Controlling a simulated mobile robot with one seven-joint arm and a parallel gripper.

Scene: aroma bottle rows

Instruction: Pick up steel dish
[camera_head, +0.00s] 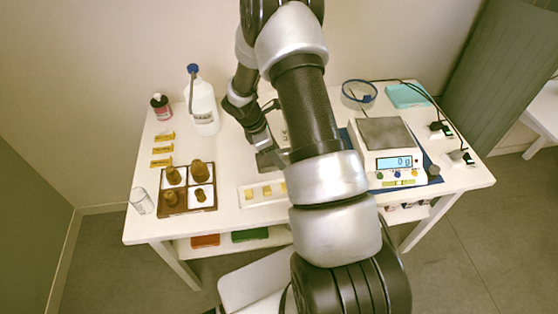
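I cannot make out a separate steel dish with certainty; my arm covers the middle of the table. The clearest steel surface is the flat square pan (384,132) on the white scale, right of my arm. My gripper (270,160) points down over the middle of the table, behind the white tray and left of my forearm. A small grey surface shows at its tip, but I cannot tell whether it is finger or object. The gripper's opening is too small and partly hidden to judge.
The white scale (421,162) reads 0 g. A white tray (251,201) holds yellow pieces. A brown divided box (204,203) with amber bottles stands at left. A large white bottle (203,104) and small dark bottle (160,107) stand behind. Cables and a teal block (407,95) lie back right.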

